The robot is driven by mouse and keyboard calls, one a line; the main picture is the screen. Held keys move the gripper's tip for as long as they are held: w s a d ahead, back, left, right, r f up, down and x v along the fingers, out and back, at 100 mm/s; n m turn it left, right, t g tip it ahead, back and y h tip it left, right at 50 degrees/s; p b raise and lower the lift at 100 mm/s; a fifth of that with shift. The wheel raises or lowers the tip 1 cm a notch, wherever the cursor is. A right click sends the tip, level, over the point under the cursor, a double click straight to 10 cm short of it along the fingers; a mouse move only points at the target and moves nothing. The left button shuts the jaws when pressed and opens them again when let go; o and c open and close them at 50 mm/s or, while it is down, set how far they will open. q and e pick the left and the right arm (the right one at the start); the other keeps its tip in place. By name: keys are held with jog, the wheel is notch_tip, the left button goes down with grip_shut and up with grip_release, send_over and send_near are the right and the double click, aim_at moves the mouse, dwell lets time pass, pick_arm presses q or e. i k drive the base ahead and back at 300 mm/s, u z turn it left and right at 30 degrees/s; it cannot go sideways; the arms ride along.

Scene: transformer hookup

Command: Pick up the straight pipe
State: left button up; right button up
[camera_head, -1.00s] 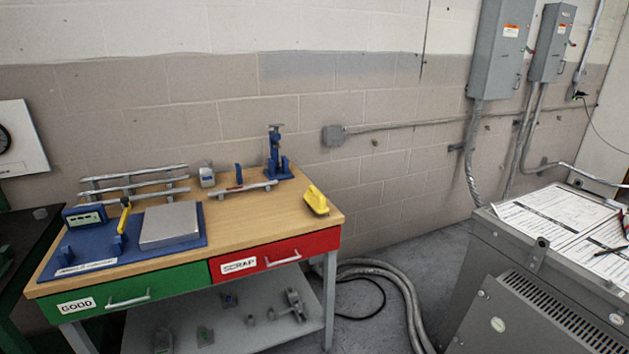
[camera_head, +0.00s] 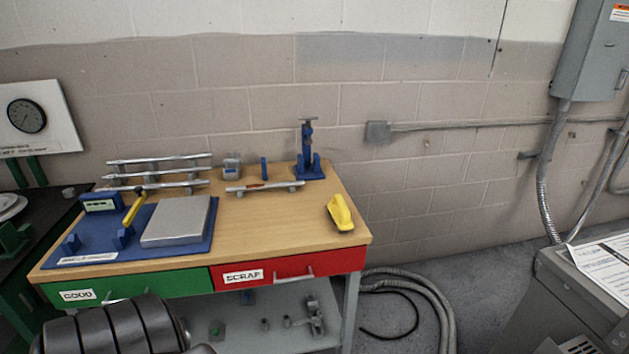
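Several straight grey metal pipes (camera_head: 165,174) lie one above another on a rack at the back left of the workbench. Another straight grey bar or pipe (camera_head: 275,187), with a small red mark, lies on low supports in the middle of the bench. I cannot tell which one the task means. Neither gripper shows. A dark ribbed part at the lower left looks like my own arm and covers part of the bench's front.
The wooden workbench (camera_head: 290,232) holds a blue board with a grey plate (camera_head: 177,221), a blue stand (camera_head: 309,155) and a yellow tool (camera_head: 341,213). Green GOOD (camera_head: 190,281) and red SCRAP (camera_head: 340,264) drawers are shut. A grey cabinet (camera_head: 580,290) stands right.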

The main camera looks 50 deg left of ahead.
aim_at(257, 186)
jog(key=u, duration=0.05)
jog(key=i, duration=0.85)
jog(key=u, duration=0.95)
jog(key=i, duration=0.65)
jog(key=u, duration=0.8)
